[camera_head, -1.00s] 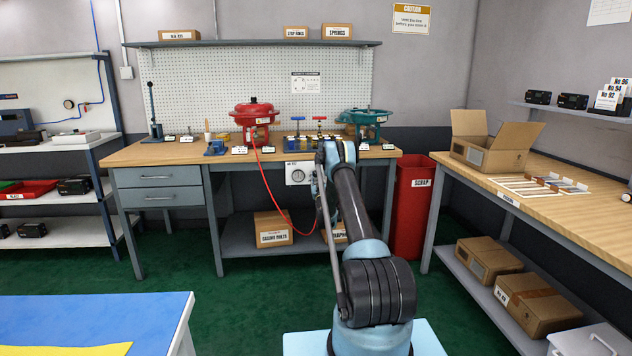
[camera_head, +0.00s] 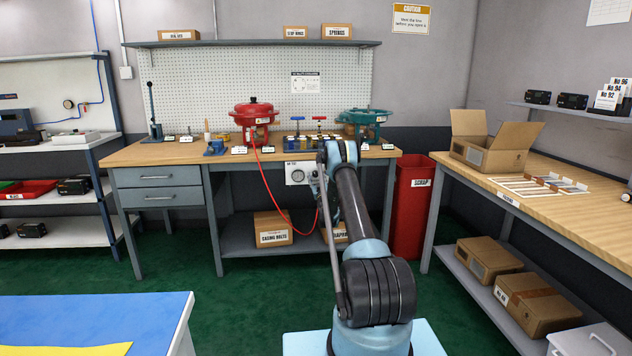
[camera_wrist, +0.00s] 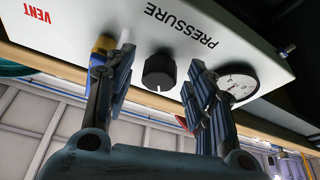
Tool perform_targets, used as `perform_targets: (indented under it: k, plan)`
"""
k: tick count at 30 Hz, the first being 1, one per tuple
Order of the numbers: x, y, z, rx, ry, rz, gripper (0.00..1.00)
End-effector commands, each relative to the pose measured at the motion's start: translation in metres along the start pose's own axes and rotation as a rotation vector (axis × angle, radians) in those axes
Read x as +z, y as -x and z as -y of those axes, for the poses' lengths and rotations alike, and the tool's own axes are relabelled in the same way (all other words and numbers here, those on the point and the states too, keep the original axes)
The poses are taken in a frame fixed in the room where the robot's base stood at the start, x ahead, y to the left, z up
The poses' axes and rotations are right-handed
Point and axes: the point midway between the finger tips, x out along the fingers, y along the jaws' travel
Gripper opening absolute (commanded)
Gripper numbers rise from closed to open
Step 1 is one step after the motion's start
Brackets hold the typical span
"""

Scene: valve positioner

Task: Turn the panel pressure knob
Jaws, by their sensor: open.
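The black pressure knob (camera_wrist: 159,71) sits on a white panel (camera_wrist: 210,22) under the word PRESSURE, with a white pointer mark at its edge. In the wrist view my gripper (camera_wrist: 157,88) is open, with one finger on each side of the knob and gaps between them and it. The left finger partly covers a yellow-brown part below the word VENT. The right finger overlaps the edge of a round gauge. In the head view the panel (camera_head: 297,173) hangs under the bench front; my arm hides the knob and gripper there.
The wooden workbench (camera_head: 180,153) carries a red actuator (camera_head: 254,115) and a teal actuator (camera_head: 364,118). A red hose (camera_head: 268,196) hangs in front of the bench, left of my arm. A red scrap bin (camera_head: 410,208) stands to the right.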

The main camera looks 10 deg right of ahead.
Motion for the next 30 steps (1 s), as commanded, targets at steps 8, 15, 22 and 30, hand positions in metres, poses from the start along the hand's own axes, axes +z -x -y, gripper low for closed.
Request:
perform_targets:
  k: [8,15,22,30]
  plan:
    - [0.000,0.018,0.000,0.000,0.000,0.000,0.50]
    - [0.001,0.061,0.000,0.000,0.001,0.001,0.50]
    - [0.001,0.099,0.000,0.000,0.000,0.001,0.50]
    - [0.002,0.119,0.000,-0.001,0.000,0.001,0.50]
